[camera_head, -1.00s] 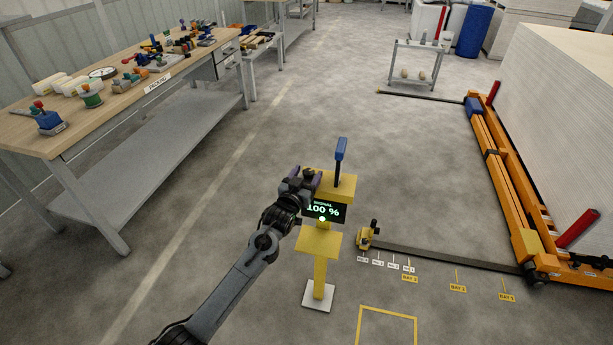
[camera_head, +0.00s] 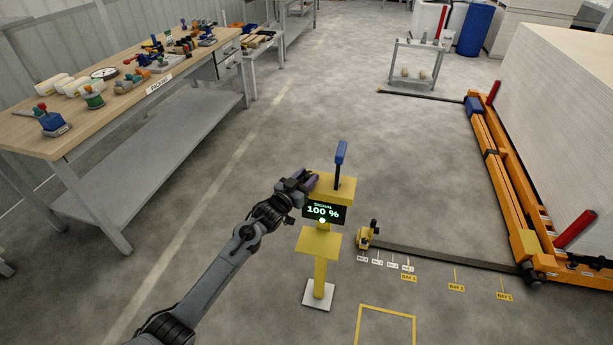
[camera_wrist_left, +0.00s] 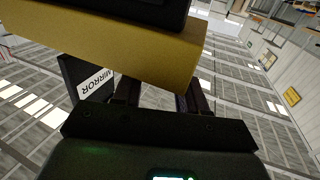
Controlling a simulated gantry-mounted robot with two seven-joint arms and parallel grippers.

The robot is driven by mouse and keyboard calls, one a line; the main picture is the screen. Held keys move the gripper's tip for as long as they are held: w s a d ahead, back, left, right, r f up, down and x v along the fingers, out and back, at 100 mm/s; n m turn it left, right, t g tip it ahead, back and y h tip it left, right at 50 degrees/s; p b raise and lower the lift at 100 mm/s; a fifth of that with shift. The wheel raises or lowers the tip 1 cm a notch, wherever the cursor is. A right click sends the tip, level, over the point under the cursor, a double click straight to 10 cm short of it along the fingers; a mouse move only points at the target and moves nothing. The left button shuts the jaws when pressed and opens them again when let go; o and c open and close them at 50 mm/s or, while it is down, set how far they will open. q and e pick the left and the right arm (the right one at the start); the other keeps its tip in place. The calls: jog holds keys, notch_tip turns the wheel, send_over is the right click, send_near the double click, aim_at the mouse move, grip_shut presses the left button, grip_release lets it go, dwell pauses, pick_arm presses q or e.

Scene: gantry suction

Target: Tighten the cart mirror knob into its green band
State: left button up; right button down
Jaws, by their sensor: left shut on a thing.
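A yellow post (camera_head: 319,270) stands on a pale foot plate. Its dark screen (camera_head: 324,211) reads "100 %" in upright green-white text, with a bright green dot below. A yellow box (camera_head: 343,189) tops the post. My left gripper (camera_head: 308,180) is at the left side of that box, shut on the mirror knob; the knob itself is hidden. In the left wrist view the fingers (camera_wrist_left: 160,98) reach up to the yellow box (camera_wrist_left: 120,50), beside a white "MIRROR" label (camera_wrist_left: 95,83). I see no green band clearly. My right gripper is not in view.
A blue-handled lever (camera_head: 340,153) rises from the box. A workbench (camera_head: 120,85) with many small items stands at left. An orange frame (camera_head: 505,170) with a pale stack is at right, and a dark rail (camera_head: 450,256) runs along the floor.

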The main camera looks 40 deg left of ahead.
pick_arm(q)
jog(key=o, duration=1.1)
jog(key=shift+c, duration=0.2)
jog(key=shift+s+d+p, duration=0.1)
jog(key=shift+s+p, duration=0.2)
jog(key=shift+s, duration=0.35)
jog(key=s+p, duration=0.2)
jog(key=s, duration=0.7)
jog(key=shift+s+d, duration=0.25)
jog(key=shift+d, duration=0.05)
jog(key=shift+f, duration=0.1)
